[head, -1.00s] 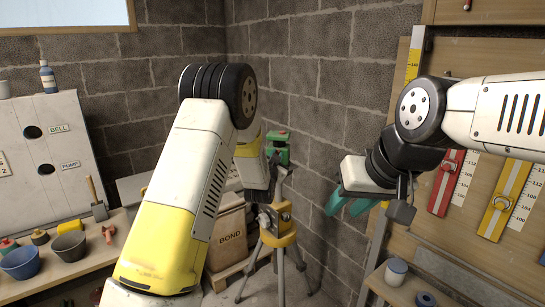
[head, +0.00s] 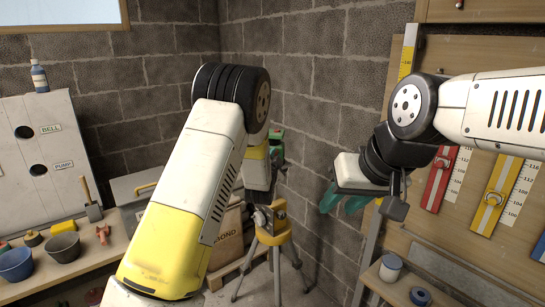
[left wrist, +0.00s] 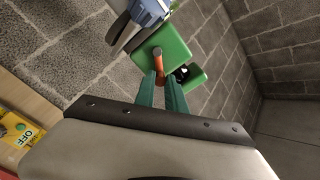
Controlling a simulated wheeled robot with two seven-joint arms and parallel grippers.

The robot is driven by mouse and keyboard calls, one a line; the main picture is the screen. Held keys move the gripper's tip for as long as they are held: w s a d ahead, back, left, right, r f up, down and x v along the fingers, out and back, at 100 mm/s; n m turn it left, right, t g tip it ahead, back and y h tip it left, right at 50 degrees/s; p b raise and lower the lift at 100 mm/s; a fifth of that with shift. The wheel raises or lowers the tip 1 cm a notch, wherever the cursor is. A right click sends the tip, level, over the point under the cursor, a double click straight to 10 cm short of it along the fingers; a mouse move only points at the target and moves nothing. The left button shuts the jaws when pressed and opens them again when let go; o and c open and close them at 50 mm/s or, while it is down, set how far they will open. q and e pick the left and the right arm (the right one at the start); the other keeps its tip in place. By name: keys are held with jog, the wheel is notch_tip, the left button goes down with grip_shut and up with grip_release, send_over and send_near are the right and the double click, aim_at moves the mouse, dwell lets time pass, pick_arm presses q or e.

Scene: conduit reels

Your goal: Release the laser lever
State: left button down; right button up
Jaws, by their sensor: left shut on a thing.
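The green laser unit (head: 277,144) stands on a yellow-headed tripod (head: 273,222) near the wall corner. The left wrist view shows its green housing (left wrist: 168,48) close up. A short orange lever (left wrist: 159,66) sticks out of the housing toward me. My left gripper (left wrist: 160,77) has its green fingers around the lever's lower end and is shut on it. In the head view my left arm hides these fingers. My right gripper (head: 344,199) hangs empty at the right of the tripod, its teal fingers apart.
A bench with bowls (head: 62,247) and a panel (head: 42,150) is at left. A sack marked BOND (head: 227,238) stands behind the tripod. A board with red and yellow gauges (head: 492,197) and a shelf with a small jar (head: 391,266) are at right.

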pick_arm(q)
jog(key=c, duration=1.4)
grip_release()
jog(key=shift+s, duration=0.1)
jog(key=v, duration=0.7)
jog(key=shift+s, duration=0.35)
